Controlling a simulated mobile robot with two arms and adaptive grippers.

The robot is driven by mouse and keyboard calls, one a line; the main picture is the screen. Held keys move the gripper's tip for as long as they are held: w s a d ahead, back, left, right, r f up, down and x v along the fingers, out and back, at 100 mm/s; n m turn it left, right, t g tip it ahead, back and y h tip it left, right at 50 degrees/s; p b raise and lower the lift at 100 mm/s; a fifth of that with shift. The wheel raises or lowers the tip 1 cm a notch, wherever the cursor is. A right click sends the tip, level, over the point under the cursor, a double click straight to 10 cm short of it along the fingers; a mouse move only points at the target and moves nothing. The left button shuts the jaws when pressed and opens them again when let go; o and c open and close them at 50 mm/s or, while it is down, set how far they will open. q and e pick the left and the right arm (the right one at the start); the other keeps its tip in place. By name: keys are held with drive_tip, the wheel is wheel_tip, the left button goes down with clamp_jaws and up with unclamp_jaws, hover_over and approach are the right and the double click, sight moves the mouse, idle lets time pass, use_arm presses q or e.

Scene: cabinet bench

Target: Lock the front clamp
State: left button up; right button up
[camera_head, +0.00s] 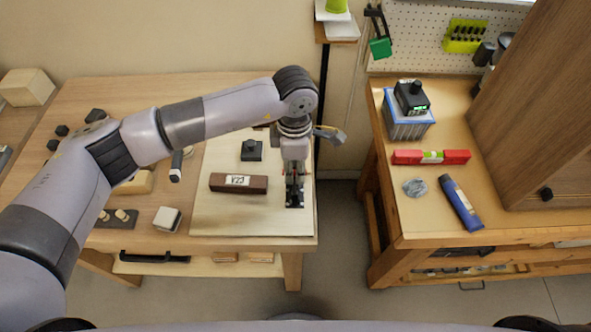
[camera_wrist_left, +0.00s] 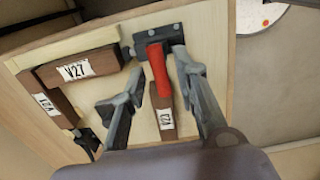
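My left gripper (camera_head: 294,188) points down over the right part of a pale wooden board (camera_head: 230,222) on the left table. In the left wrist view its fingers (camera_wrist_left: 160,75) are open, one on each side of a red clamp handle (camera_wrist_left: 158,68). I cannot tell whether they touch it. The handle belongs to a dark clamp (camera_wrist_left: 152,40) bolted to the board; in the head view the gripper largely hides this clamp. A brown labelled block (camera_head: 238,183) lies left of the gripper. My right gripper is not in view.
A black fixture (camera_head: 252,150) stands on the board behind the block. A pale cube (camera_head: 167,219) sits left of the board. The right bench holds a red level (camera_head: 430,157), a blue tube (camera_head: 460,203) and a battery-like box (camera_head: 407,118). A floor gap separates the tables.

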use_arm(q)
drive_tip(key=c, duration=0.6)
drive_tip(key=shift+s, duration=0.55)
drive_tip(key=shift+f, duration=0.1)
drive_tip(key=shift+s+f+b, duration=0.15)
drive_tip(key=shift+s+b, duration=0.35)
drive_tip(key=shift+s, duration=0.05)
